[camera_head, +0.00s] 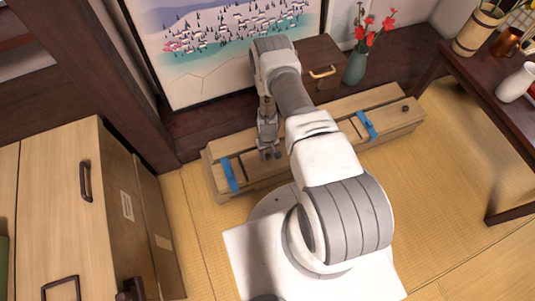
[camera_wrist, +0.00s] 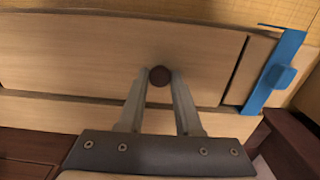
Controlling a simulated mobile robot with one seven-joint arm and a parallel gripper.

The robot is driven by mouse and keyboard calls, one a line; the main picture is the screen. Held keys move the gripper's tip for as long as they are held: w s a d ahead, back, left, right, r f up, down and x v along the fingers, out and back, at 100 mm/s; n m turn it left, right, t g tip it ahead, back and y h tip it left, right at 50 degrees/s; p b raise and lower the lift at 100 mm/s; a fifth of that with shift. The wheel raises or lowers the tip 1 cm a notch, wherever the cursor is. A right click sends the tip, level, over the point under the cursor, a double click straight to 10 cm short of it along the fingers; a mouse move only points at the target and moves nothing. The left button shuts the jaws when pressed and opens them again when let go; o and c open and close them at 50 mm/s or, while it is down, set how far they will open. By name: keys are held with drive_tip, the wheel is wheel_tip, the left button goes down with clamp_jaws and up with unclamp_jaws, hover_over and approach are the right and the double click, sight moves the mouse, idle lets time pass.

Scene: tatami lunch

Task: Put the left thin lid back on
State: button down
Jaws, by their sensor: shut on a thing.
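A long, low wooden box (camera_head: 395,127) stands on the tatami with thin lids along its top. My gripper (camera_head: 269,153) is over its left part, beside the left blue strap (camera_head: 230,174). In the wrist view, my two fingers are shut on the dark round knob (camera_wrist: 160,76) of a thin pale wooden lid (camera_wrist: 80,55). A dark narrow gap shows between the lid's right end and the box part by the blue strap (camera_wrist: 272,80). Whether the lid lies flush or slightly raised I cannot tell. In the head view my arm hides part of the box and the held knob.
A second blue strap (camera_head: 365,126) and another dark knob (camera_head: 405,107) are on the box's right part. A painted screen (camera_head: 195,75) and a green vase (camera_head: 355,68) stand behind. A wooden cabinet (camera_head: 60,180) is at left, a dark table (camera_head: 485,90) at right. Tatami in front is clear.

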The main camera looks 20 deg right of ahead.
drive_tip(key=shift+f+b, duration=0.15)
drive_tip(key=shift+b, duration=0.2)
idle(0.3)
drive_tip(key=c, duration=0.5)
unclamp_jaws()
wheel_tip(320, 180, up, 18)
drive_tip(key=p, duration=0.6)
drive_tip(key=shift+f, duration=0.25)
